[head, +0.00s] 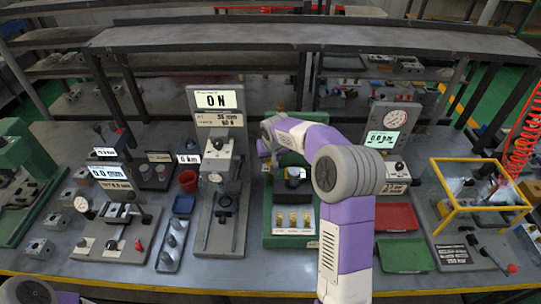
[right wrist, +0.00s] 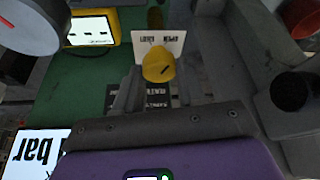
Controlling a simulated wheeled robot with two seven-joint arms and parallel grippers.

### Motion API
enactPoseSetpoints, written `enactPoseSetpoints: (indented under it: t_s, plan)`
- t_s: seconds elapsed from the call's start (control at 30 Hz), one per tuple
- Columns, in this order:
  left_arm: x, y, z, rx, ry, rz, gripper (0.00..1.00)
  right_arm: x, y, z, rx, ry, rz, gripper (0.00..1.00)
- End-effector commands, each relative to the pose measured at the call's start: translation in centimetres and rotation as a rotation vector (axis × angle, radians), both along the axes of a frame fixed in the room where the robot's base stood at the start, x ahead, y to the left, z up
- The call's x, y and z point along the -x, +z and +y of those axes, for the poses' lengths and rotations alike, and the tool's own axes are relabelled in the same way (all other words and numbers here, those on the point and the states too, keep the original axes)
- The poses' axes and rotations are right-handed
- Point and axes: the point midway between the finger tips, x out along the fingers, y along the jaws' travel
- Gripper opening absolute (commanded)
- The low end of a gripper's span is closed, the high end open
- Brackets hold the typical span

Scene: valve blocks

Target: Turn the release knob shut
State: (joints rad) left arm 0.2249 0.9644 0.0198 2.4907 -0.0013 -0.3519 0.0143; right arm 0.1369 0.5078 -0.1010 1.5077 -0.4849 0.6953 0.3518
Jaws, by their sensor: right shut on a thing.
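The release knob (right wrist: 158,65) is yellow with a dark mark on its face. It stands in front of a white plate (right wrist: 172,42) lettered for open and shut in the right wrist view. My right gripper (right wrist: 157,80) is at the knob, with its fingers on either side and shut on it. In the head view my right gripper (head: 267,143) reaches in over the back of the green station (head: 268,232). The knob is hidden there behind my arm. My left gripper is not in the head view.
A grey force stand (head: 225,222) with a 0 N display (head: 215,100) is just left of the green station. A red tray (head: 397,217), a green tray (head: 405,255) and a yellow-framed box (head: 475,232) lie to the right.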

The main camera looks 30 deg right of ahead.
Motion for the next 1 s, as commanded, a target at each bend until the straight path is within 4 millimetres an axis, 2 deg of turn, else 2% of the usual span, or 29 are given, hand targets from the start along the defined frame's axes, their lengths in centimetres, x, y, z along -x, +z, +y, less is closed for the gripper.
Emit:
enactPoseSetpoints:
  t_s: [0.5, 1.0]
  plan:
    - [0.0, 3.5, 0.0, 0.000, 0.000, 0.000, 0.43, 0.1, 0.1, -0.4, -0.005, 0.472, 0.003, 0.09]
    - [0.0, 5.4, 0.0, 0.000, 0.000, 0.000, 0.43, 0.0, 0.0, -0.6, -0.005, 0.898, 0.004, 0.09]
